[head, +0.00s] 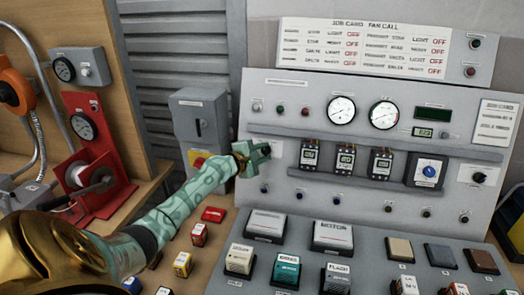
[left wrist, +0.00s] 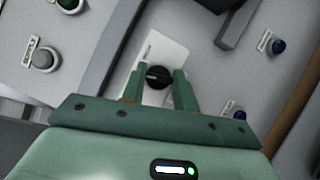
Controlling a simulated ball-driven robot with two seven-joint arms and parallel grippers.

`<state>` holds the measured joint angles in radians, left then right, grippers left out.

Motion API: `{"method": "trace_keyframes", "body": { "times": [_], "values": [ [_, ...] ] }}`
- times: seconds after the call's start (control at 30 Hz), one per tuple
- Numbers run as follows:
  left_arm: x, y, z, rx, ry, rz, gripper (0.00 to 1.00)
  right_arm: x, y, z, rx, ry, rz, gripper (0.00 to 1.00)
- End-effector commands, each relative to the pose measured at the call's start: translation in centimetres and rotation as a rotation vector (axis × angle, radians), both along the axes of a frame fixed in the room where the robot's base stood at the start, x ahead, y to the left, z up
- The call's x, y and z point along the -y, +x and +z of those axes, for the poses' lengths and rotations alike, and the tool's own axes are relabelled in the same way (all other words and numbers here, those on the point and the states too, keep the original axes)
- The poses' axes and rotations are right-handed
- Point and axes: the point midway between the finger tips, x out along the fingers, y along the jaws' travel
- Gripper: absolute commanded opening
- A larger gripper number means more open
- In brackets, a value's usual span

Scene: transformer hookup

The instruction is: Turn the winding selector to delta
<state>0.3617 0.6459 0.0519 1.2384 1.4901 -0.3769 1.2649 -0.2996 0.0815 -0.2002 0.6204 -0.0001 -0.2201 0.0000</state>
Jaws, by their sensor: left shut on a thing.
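A black rotary knob (left wrist: 158,76) on a white plate (left wrist: 165,50) shows in the left wrist view, between the two green fingers of my left gripper (left wrist: 158,86). The fingers are shut on the knob, one on each side. In the head view my left gripper (head: 257,159) is at the left part of the grey sloped panel (head: 300,92) and hides the knob. The plate's lettering and the position the knob points to are too small to read. My right gripper is not in view.
Another black knob (head: 479,177) sits at the panel's right, near a blue dial (head: 429,171). Three small meters (head: 345,158) stand on the shelf. Large labelled blocks (head: 332,236) lie on the lower desk. A grey switch box (head: 202,118) is left of the panel.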

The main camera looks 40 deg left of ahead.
Motion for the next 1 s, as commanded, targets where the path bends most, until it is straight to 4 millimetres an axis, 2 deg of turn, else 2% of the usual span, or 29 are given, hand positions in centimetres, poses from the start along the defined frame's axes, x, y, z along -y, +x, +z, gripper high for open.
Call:
{"method": "trace_keyframes", "body": {
  "times": [0.6,1.0],
  "values": [
    [0.1,0.1,0.7,-0.265,0.48,-0.202,0.07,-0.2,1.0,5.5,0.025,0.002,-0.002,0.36],
    [0.1,0.1,0.5,-0.4,0.721,-0.303,0.07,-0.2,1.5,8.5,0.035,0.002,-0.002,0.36]
  ]
}}
